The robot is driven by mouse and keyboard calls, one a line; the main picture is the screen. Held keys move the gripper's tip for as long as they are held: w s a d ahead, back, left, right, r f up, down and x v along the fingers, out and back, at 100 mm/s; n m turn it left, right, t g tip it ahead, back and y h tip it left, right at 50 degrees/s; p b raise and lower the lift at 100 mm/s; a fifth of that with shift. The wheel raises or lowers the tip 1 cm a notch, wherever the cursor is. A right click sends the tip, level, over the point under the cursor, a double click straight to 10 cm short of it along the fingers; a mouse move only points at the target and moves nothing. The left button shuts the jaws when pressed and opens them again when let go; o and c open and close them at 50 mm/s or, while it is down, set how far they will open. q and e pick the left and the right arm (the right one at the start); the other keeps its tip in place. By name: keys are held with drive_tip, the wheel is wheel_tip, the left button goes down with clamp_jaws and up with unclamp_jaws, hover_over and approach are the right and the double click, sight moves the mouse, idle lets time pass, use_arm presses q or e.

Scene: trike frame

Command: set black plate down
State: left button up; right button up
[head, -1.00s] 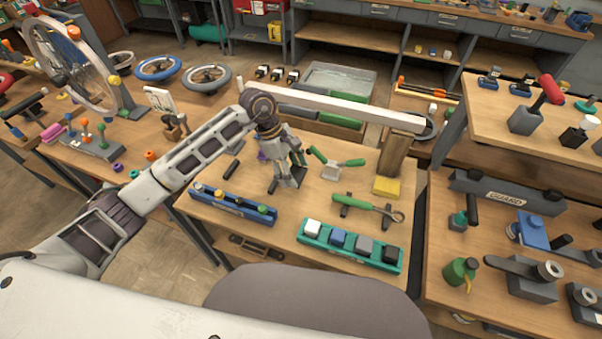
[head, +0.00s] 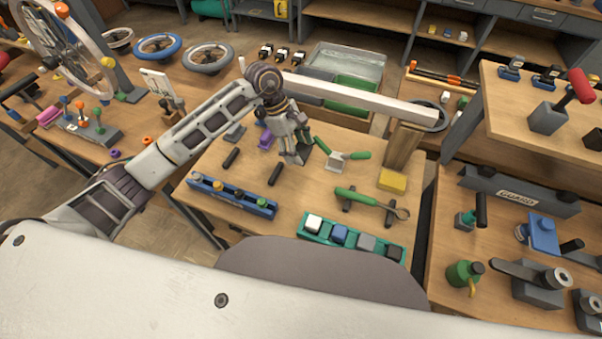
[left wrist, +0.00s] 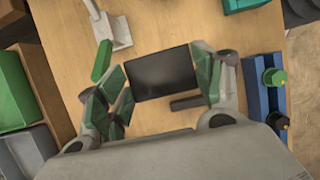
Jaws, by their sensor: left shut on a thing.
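My left gripper (head: 297,150) is shut on the black plate (left wrist: 163,73). In the left wrist view the plate is a dark, flat rectangle between the green-padded fingers (left wrist: 166,84). In the head view it is a small dark piece at the fingertips, largely hidden by them. The plate is over the middle of the wooden table (head: 300,200); I cannot tell whether it touches the top. My right gripper is not in view.
A blue rack (head: 232,195) and a teal tray of blocks (head: 350,240) lie near the table's front. Green-handled tools (head: 357,197) and a yellow block (head: 392,180) lie to the right. A dark peg (head: 275,173) is close to the gripper.

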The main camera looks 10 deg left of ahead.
use_arm(q)
drive_tip(key=shift+f, duration=0.1)
hover_over(303, 175)
drive_tip(key=a, duration=0.2)
drive_tip(key=shift+w+d+f+p, duration=0.1)
drive_tip(key=shift+d+f+p, duration=0.1)
drive_tip(key=shift+f, duration=1.3)
drive_tip(key=shift+w+d+f+p, duration=0.1)
drive_tip(key=shift+f+p, duration=0.05)
drive_tip(key=shift+f, duration=1.35)
drive_tip(key=shift+f, duration=0.1)
drive_tip(key=shift+f, duration=1.75)
drive_tip(key=shift+f, duration=0.15)
drive_tip(key=o, duration=1.4)
drive_tip(key=shift+c, duration=0.2)
drive_tip(key=v, duration=1.2)
drive_tip(key=shift+b, duration=0.3)
